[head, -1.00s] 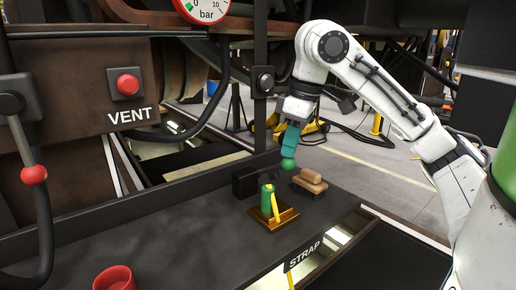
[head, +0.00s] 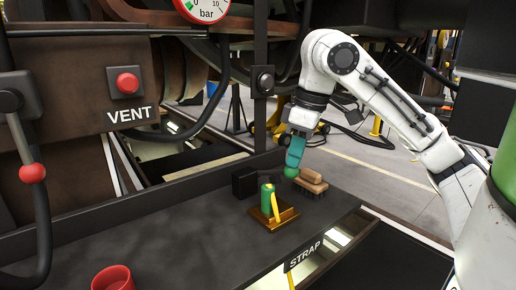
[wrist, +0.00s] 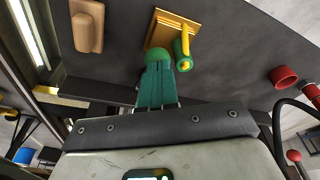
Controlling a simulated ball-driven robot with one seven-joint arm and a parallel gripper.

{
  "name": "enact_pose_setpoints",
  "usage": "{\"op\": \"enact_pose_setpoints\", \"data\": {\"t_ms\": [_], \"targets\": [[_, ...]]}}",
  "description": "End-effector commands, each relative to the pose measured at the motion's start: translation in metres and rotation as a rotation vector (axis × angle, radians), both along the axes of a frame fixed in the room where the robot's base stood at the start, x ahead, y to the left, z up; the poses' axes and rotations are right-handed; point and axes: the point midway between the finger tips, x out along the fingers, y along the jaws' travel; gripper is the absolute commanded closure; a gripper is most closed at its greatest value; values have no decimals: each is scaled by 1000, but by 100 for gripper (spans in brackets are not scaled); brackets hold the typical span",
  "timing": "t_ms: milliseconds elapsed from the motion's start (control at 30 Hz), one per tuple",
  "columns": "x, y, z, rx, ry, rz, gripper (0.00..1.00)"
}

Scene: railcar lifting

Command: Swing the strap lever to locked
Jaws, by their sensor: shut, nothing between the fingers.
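A gold base plate (head: 284,221) stands on the dark bench with a green cylinder (head: 267,204) and a slanted yellow bar (head: 277,207) on it. It lies behind the STRAP sign (head: 304,256); I take the bar for the strap lever but cannot be sure. In the wrist view the plate (wrist: 160,27), the bar (wrist: 187,40) and the cylinder (wrist: 182,62) are just beyond my fingers. No lock mark is legible.
A brown brush-like block (head: 312,182) is right of my fingertips, and a black block (head: 244,182) is to their left. A red cup (head: 113,279) stands front left. The bench's left middle is clear.

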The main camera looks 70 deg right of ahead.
Motion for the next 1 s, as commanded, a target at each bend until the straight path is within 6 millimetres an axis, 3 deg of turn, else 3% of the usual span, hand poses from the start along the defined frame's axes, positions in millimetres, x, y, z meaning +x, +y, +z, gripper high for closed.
{"op": "enact_pose_setpoints", "data": {"t_ms": [1000], "targets": [[-11, 7, -19, 0, 0, 0, 100]]}}
